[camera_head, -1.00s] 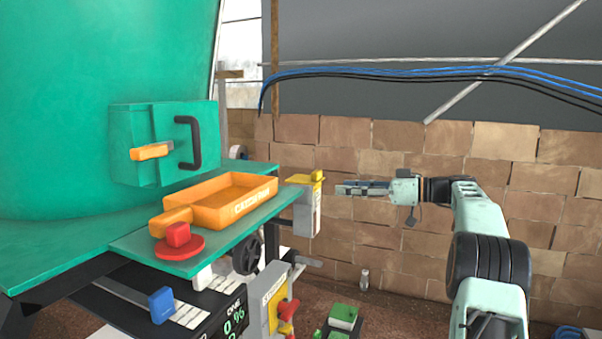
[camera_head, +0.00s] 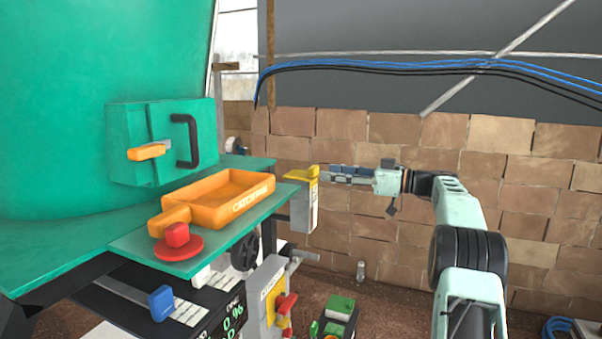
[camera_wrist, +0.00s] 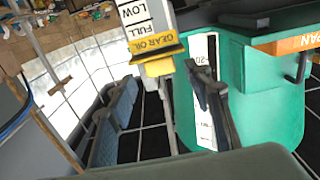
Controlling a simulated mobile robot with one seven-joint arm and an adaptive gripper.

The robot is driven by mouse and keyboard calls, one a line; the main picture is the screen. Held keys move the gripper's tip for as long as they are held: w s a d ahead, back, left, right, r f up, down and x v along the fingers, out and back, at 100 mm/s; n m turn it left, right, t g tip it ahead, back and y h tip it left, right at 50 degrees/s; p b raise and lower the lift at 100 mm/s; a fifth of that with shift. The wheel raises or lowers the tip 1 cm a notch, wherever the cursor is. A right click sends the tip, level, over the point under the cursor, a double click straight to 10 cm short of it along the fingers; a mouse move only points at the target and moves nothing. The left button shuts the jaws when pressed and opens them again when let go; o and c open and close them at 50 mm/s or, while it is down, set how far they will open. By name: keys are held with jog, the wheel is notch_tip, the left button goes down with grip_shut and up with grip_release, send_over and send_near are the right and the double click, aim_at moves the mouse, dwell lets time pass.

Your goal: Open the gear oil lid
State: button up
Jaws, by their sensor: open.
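The gear oil box (camera_head: 304,210) is a grey upright container with a yellow lid (camera_head: 300,174) on top. It is fixed beside the green table's right edge. In the wrist view, the box (camera_wrist: 135,18) shows LOW and FULL marks. The yellow lid (camera_wrist: 158,47) reads GEAR OIL and has a small yellow tab (camera_wrist: 159,67). The lid looks shut. My gripper (camera_head: 335,172) is just right of the lid in the head view. In the wrist view, my gripper (camera_wrist: 160,78) is open and empty, its fingers on either side of the tab, with no clear contact.
An orange catch pan (camera_head: 222,198) and a red button (camera_head: 178,236) are on the green table (camera_head: 140,243). A second grey box (camera_head: 264,298) with a red handle stands below. A brick wall (camera_head: 400,235) is behind my arm.

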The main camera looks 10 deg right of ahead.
aim_at(317, 170)
jog(key=shift+w+a, duration=0.1)
jog(key=shift+a, duration=0.05)
jog(key=shift+b+x, duration=0.4)
jog(key=shift+x, duration=1.45)
jog(key=c, duration=0.9)
